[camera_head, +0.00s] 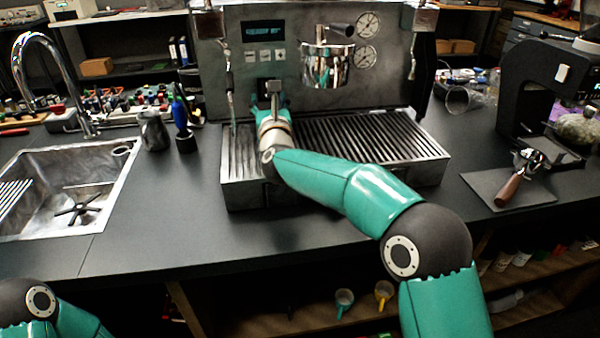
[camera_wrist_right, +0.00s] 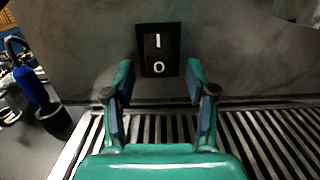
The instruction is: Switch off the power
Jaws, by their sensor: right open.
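The espresso machine (camera_head: 300,60) stands on the dark counter, with a lit display and buttons on its front panel. Its black power switch (camera_wrist_right: 159,50), marked "I" above "O", is on the lower front panel in the right wrist view. My left gripper is out of view; only part of my left arm shows at bottom left.
The slatted drip tray (camera_head: 400,140) lies below my right arm. A metal pitcher (camera_head: 153,130) and a blue-handled tool (camera_head: 182,120) stand left of the machine, beside the sink (camera_head: 40,210). A portafilter (camera_head: 512,183) lies on a dark mat at right, near the grinder (camera_head: 525,85).

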